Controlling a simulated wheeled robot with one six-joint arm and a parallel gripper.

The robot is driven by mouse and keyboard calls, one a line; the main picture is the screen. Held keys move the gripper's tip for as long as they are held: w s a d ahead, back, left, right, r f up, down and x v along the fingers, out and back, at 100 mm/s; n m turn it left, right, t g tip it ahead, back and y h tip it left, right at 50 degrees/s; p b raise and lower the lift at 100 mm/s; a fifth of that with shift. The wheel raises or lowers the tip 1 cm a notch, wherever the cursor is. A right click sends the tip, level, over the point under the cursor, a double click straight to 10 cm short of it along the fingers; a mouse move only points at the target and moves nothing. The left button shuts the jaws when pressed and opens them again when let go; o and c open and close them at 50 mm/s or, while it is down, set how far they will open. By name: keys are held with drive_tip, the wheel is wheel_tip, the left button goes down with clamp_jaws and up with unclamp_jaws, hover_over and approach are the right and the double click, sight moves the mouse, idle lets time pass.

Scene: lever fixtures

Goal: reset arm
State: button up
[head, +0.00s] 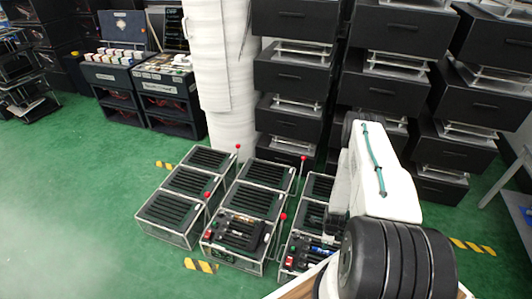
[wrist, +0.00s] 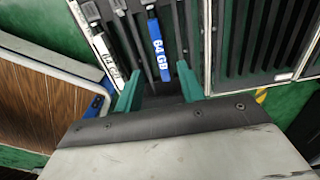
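Several lever fixtures, low black slatted boxes with clear sides (head: 180,213), stand in rows on the floor in the head view. Thin levers with red knobs rise beside them: one at the back (head: 238,147), a second back knob (head: 304,158), a front-left knob (head: 207,195) and a front-middle knob (head: 284,217). My gripper (wrist: 158,72) shows in the wrist view with its two teal fingers apart and nothing visibly held between them. It is over or beside a dark box with a blue "64 GB" stick (wrist: 156,34) and a white one (wrist: 98,42). In the head view my arm hides my fingertips.
Stacked black drawers (head: 295,60) and a white wrapped column (head: 222,80) stand behind the fixtures. A wood-topped, metal-edged surface (wrist: 40,105) lies left in the wrist view. Green floor (head: 90,190) is clear at left. Yellow-black tape (head: 201,265) marks the floor.

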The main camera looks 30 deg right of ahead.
drive_tip(key=shift+s+a+n, duration=0.1)
drive_tip(key=shift+n, duration=0.3)
drive_tip(key=s+a+r+n+g+y, duration=0.3)
drive_tip(key=s+a+r+n, duration=0.2)
drive_tip(key=w+a+r+n+g, duration=0.1)
drive_tip(key=w+a+r+n, duration=0.25)
drive_tip(key=r, duration=1.15)
drive_tip(key=w+a+r+n, duration=0.2)
drive_tip(key=r+n, duration=0.3)
drive_tip(key=r, duration=1)
drive_tip(key=w+a+r+n+g, duration=0.15)
drive_tip(key=r+n, duration=0.35)
drive_tip(key=r, duration=1)
drive_tip(key=s+a+r+n+t+h, duration=0.1)
drive_tip(key=s+a+r+n+t, duration=0.1)
drive_tip(key=s+a+r, duration=0.3)
drive_tip(key=s+a+r+n+t+h, duration=0.1)
drive_tip(key=a+r, duration=0.6)
drive_tip(key=r, duration=0.7)
drive_tip(key=s+a+r+n+t+h, duration=0.1)
drive_tip(key=s+a+r+n+t, duration=0.3)
drive_tip(key=s+r, duration=0.4)
drive_tip(key=shift+s+a+r+n, duration=0.3)
drive_tip(key=shift+a+r+n, duration=0.45)
drive_tip(key=shift+a+n, duration=0.15)
